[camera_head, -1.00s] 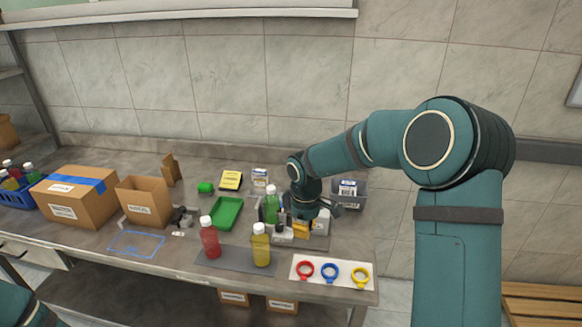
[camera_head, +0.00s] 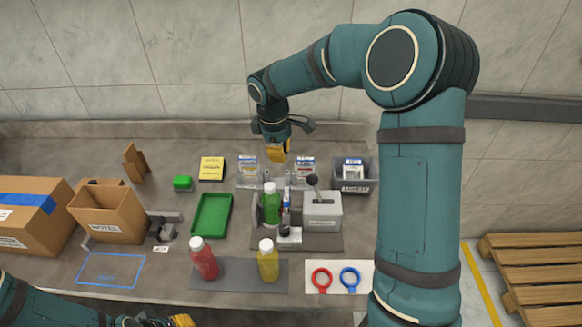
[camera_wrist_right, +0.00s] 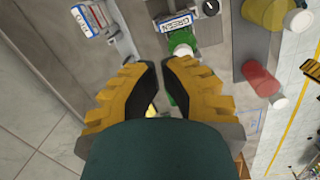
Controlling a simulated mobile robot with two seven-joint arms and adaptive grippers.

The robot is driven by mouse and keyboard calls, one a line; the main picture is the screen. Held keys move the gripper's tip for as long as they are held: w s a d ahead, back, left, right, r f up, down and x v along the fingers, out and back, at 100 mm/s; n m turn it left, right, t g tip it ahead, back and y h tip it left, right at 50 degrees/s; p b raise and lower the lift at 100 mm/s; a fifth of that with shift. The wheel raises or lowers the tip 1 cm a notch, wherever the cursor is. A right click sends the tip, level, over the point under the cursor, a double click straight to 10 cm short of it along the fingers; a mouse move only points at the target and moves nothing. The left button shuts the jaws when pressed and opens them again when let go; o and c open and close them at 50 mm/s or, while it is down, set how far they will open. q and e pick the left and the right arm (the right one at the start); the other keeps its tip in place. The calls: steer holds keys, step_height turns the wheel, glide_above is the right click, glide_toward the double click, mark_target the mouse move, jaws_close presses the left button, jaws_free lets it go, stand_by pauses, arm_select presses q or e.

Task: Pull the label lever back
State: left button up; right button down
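The label lever (camera_head: 313,183) is a black-knobbed handle on a labelled grey box (camera_head: 322,214) at the station's right. It stands up from the box, its knob a little left of its base; how far back it leans is hard to tell. My right gripper (camera_head: 277,153) hangs in the air behind and left of the lever, apart from it. In the right wrist view its yellow-and-black fingertips (camera_wrist_right: 160,65) come almost together with nothing held. My left gripper (camera_head: 182,321) shows only a yellow tip at the bottom edge; its opening is hidden.
A green bottle (camera_head: 271,206) stands in the station left of the lever box. Red (camera_head: 204,261) and yellow (camera_head: 268,263) bottles stand on a dark mat in front. A grey bin (camera_head: 362,188) is at the right. A green tray (camera_head: 211,216) lies left.

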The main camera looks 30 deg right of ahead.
steer(key=shift+s, duration=0.25)
steer(key=f, duration=0.3)
steer(key=d+f, duration=0.1)
steer(key=f, duration=0.6)
steer(key=shift+d+b, duration=0.2)
steer(key=shift+b, duration=0.1)
steer(key=shift+s+d+r, duration=0.9)
steer(key=shift+s+d, duration=0.2)
steer(key=shift+d, duration=0.1)
steer(key=shift+s+d+r+p, duration=0.1)
steer(key=shift+r+p, duration=0.05)
steer(key=shift+p, duration=0.2)
